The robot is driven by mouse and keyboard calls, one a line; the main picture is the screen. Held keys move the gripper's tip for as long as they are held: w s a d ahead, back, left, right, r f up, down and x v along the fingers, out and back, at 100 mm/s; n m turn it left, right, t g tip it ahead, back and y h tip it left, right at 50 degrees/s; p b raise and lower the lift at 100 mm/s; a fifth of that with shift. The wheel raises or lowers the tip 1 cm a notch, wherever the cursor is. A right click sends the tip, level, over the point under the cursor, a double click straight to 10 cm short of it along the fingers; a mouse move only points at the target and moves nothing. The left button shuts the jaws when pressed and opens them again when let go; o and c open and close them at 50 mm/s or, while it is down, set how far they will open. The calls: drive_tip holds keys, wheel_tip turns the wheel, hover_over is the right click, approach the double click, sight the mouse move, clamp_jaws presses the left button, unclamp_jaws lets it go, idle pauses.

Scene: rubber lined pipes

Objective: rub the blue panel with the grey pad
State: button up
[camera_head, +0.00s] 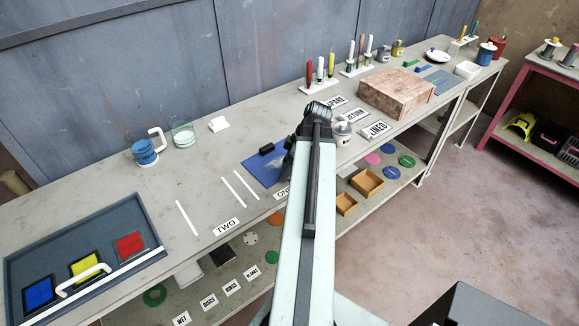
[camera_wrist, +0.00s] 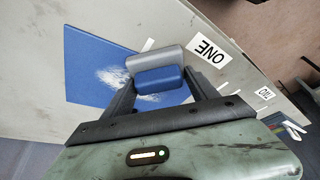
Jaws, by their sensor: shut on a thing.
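The blue panel (camera_head: 257,176) lies flat on the long workbench, left of my arm in the head view. In the wrist view the blue panel (camera_wrist: 85,60) bears a pale, streaky whitish patch beside and behind the pad. My gripper (camera_wrist: 157,80) is shut on the grey pad (camera_wrist: 155,57), which has a blue block against its near side. The pad is over the panel's edge nearest the ONE label in the wrist view. Whether it touches the panel I cannot tell. In the head view my gripper (camera_head: 280,152) is partly hidden by my arm.
A tray (camera_head: 140,210) with blue, yellow and red pads stands at the left end. A blue mug (camera_head: 144,151) and glass jar (camera_head: 184,135) stand at the back. A small tin (camera_head: 342,132) and brick-coloured block (camera_head: 396,93) are to the right.

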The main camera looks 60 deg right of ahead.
sight(270, 160)
drive_tip(key=shift+w+d, duration=0.35)
drive_tip(key=shift+w, duration=0.75)
drive_tip(key=shift+w+d, duration=0.4)
drive_tip(key=shift+w, duration=0.7)
drive_tip(key=shift+w+d, duration=0.35)
drive_tip(key=shift+w, duration=0.75)
drive_tip(key=shift+w+d+r+p, duration=0.1)
drive_tip(key=shift+r+p, duration=0.4)
drive_tip(key=shift+p, duration=0.1)
wheel_tip(270, 160, up, 5)
drive_tip(key=p, duration=0.4)
drive_tip(key=shift+p, duration=0.4)
wheel_tip(270, 160, up, 3)
drive_tip(key=p, duration=0.3)
drive_tip(key=shift+f, duration=0.1)
